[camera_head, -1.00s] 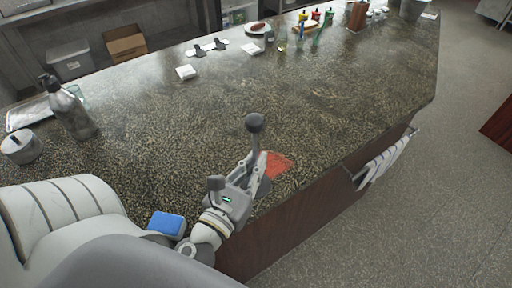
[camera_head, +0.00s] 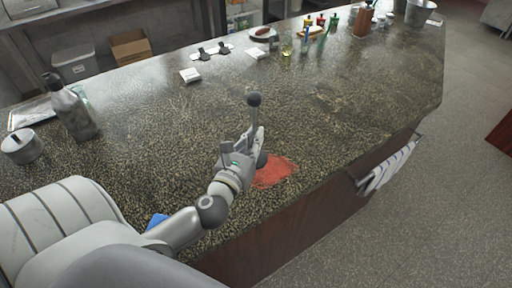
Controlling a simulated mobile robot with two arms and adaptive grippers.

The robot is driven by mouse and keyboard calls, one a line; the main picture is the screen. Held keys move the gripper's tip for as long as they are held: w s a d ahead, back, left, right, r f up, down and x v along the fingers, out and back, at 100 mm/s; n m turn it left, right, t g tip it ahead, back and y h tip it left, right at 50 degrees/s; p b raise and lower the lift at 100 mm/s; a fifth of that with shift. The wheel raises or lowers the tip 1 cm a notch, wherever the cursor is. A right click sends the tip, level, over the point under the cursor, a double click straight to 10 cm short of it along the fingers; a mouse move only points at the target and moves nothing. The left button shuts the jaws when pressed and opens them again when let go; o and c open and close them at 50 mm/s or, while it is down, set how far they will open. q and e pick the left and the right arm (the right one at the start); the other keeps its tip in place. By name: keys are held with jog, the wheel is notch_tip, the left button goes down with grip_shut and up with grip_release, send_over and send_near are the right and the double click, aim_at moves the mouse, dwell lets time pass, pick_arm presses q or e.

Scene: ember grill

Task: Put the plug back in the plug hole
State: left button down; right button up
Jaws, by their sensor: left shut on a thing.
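My left gripper (camera_head: 243,155) is near the counter's front edge, beside a red patch. It is shut on a thin rod with a dark round knob (camera_head: 254,99), which stands nearly upright above the fingers. The lower end of the rod is hidden by the gripper, so I cannot tell for sure whether it is the plug. I see no plug hole in this view. My right gripper is not in view.
The red patch (camera_head: 273,173) lies on the speckled counter (camera_head: 190,120). A blue block (camera_head: 157,220) is mostly hidden behind my left arm. A towel (camera_head: 388,165) hangs at the front. The middle counter is clear.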

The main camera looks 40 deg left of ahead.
pick_arm(q)
jog(key=shift+w+a+f, duration=0.2)
jog(key=shift+w+f, duration=0.25)
jog(key=shift+f, duration=0.1)
jog(key=shift+w+a+f, duration=0.15)
jog(key=shift+w+f, duration=0.25)
jog(key=shift+f, duration=0.1)
jog(key=shift+f+b, duration=0.45)
jog(key=shift+f, duration=1.1)
jog(key=shift+f, duration=0.1)
jog(key=shift+f, duration=0.15)
jog(key=c, duration=1.6)
grip_release()
